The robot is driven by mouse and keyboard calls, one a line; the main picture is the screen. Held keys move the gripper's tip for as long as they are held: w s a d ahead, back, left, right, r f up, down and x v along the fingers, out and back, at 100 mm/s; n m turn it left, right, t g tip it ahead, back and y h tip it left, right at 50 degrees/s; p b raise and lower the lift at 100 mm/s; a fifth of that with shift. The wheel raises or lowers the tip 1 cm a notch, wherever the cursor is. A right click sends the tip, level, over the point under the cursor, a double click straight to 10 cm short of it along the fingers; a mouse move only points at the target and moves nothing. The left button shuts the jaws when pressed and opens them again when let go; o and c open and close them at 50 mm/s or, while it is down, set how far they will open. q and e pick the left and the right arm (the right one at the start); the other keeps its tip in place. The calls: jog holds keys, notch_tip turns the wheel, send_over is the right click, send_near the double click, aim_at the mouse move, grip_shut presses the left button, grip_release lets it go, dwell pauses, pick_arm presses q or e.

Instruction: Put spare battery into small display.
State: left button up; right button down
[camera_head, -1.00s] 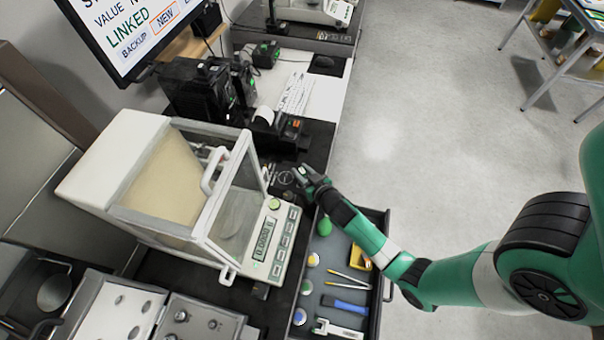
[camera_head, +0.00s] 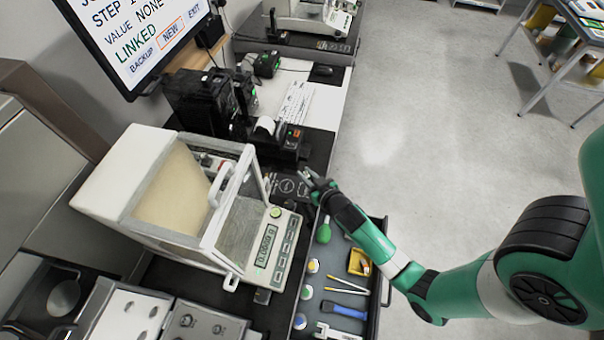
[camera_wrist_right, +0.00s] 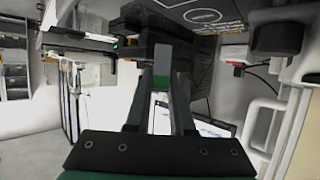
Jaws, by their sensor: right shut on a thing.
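My right gripper (camera_head: 309,178) reaches in from the right, over the bench's front edge beside the balance. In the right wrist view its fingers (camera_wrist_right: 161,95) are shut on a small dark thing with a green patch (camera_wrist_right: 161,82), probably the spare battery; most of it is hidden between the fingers. A small black unit with an orange-lit face (camera_head: 292,138) stands on the bench just behind the gripper; I cannot tell for sure that it is the small display. My left gripper is not in view.
The glass-sided balance (camera_head: 240,225) stands left of the gripper. An open drawer (camera_head: 375,290) with tools lies below my right forearm. Black devices (camera_head: 195,100) and a large monitor (camera_head: 135,35) stand behind.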

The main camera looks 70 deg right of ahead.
pick_arm(q)
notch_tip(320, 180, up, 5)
jog(key=p, duration=0.3)
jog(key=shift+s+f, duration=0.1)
pick_arm(e)
jog(key=s+a+r, duration=0.4)
jog(key=s+r, duration=0.3)
jog(key=s, duration=0.4)
jog(key=shift+s+r, duration=0.4)
jog(key=shift+w, duration=0.1)
